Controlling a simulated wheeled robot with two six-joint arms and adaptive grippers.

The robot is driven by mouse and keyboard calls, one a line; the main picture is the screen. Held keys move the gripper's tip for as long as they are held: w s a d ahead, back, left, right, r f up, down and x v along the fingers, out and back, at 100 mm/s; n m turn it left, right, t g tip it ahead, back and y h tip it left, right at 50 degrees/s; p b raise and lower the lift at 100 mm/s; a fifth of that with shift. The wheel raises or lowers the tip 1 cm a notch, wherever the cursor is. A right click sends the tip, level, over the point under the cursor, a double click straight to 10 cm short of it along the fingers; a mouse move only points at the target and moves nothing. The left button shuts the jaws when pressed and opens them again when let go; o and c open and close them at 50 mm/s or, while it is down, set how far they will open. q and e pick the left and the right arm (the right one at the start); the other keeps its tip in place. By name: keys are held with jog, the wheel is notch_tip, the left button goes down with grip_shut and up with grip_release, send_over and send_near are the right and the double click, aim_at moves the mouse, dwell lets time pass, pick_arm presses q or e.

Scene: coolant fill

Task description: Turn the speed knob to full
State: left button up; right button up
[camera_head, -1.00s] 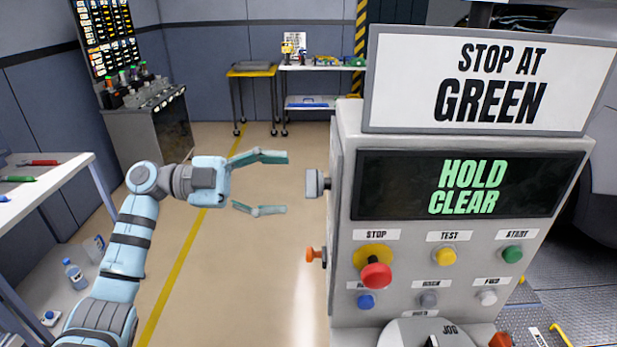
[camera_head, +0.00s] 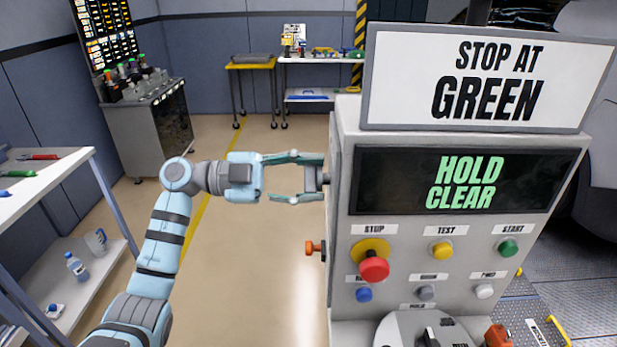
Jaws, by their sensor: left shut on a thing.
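The grey speed knob (camera_head: 312,180) sticks out from the left side of the control console (camera_head: 343,235). My left gripper (camera_head: 306,178) reaches it from the left and is shut on it, one finger above and one below. The fingers hide part of the knob, and I cannot read any mark or its turn angle. The console's display (camera_head: 466,183) reads "HOLD CLEAR" in green. My right gripper is not in view.
A small orange knob (camera_head: 314,247) sits lower on the same side. The front has a red stop button (camera_head: 374,269) and several coloured buttons. A sign (camera_head: 490,85) reading "STOP AT GREEN" stands on top. The floor left of the console is clear.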

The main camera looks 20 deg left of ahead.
pick_arm(q)
jog(key=shift+m, duration=0.7)
jog(key=shift+f+m+b, duration=0.15)
jog(key=shift+m+b, duration=0.2)
jog(key=shift+m, duration=0.85)
jog(key=m+b, duration=0.1)
jog(key=m, duration=0.3)
jog(key=shift+s+f+m+b, duration=0.1)
jog(key=shift+f+m+b, duration=0.05)
jog(key=shift+m+b, duration=0.2)
jog(key=m+b, duration=0.3)
jog(key=m, duration=0.2)
jog(key=shift+f, duration=0.2)
jog(key=shift+m+b, duration=1.25)
jog(key=shift+m, duration=0.9)
